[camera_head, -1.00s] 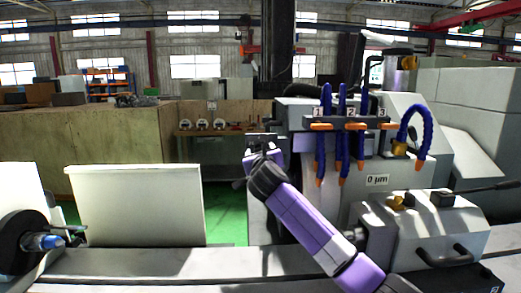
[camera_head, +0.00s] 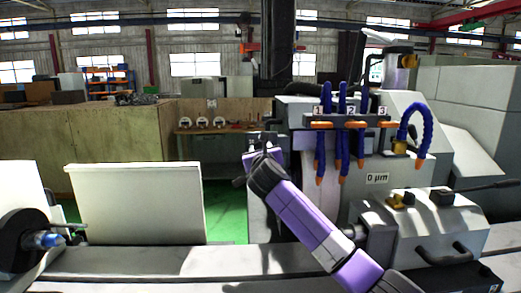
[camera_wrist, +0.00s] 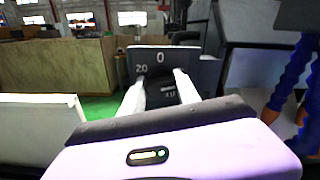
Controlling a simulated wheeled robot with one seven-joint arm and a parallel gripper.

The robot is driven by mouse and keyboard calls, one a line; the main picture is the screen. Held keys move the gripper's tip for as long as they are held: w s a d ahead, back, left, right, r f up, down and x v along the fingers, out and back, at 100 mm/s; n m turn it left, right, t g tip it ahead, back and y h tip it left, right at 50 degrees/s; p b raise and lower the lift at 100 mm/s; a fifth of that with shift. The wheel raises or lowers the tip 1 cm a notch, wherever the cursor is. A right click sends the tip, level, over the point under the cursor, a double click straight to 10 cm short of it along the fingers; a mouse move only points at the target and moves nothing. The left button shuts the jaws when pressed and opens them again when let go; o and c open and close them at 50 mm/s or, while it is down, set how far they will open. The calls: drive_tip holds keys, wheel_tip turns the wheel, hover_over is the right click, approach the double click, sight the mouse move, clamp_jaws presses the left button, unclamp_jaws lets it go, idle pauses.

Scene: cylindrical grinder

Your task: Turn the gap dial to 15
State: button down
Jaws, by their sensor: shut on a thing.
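The gap dial (camera_wrist: 162,94) is a dark knob in front of a grey plate (camera_wrist: 178,58) in the wrist view. The plate carries a white 0 at the top and 20 at the upper left. My gripper (camera_wrist: 161,80) has its two pale fingers on either side of the knob, shut on it. The knob's lower part is hidden by my gripper's body, and its pointer cannot be made out clearly. In the head view my gripper (camera_head: 263,147) is at the machine's left side, and the arm hides most of the dial. A label (camera_head: 377,178) on the machine reads 0 µm.
Blue coolant hoses (camera_head: 341,150) with orange nozzles, numbered 1 to 3, hang right of my gripper. A grey housing with a handle (camera_head: 447,256) stands at the lower right. A pale panel (camera_head: 135,205) stands at the left. Green floor shows between panel and machine.

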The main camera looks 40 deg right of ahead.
drive_tip(key=m, duration=0.8)
drive_tip(key=shift+s+f+m, duration=0.1)
drive_tip(key=shift+m, duration=0.2)
drive_tip(key=m+b, duration=0.1)
drive_tip(key=m, duration=0.3)
drive_tip(key=shift+d+f+m, duration=0.1)
drive_tip(key=shift+m, duration=0.2)
drive_tip(key=m+b, duration=0.1)
drive_tip(key=m, duration=0.2)
drive_tip(key=shift+m, duration=0.3)
drive_tip(key=m+b, duration=0.2)
drive_tip(key=m, duration=0.4)
drive_tip(key=shift+f, duration=0.2)
drive_tip(key=m+b, duration=0.2)
drive_tip(key=m, duration=0.4)
drive_tip(key=shift+m+b, duration=0.35)
drive_tip(key=shift+m, duration=0.05)
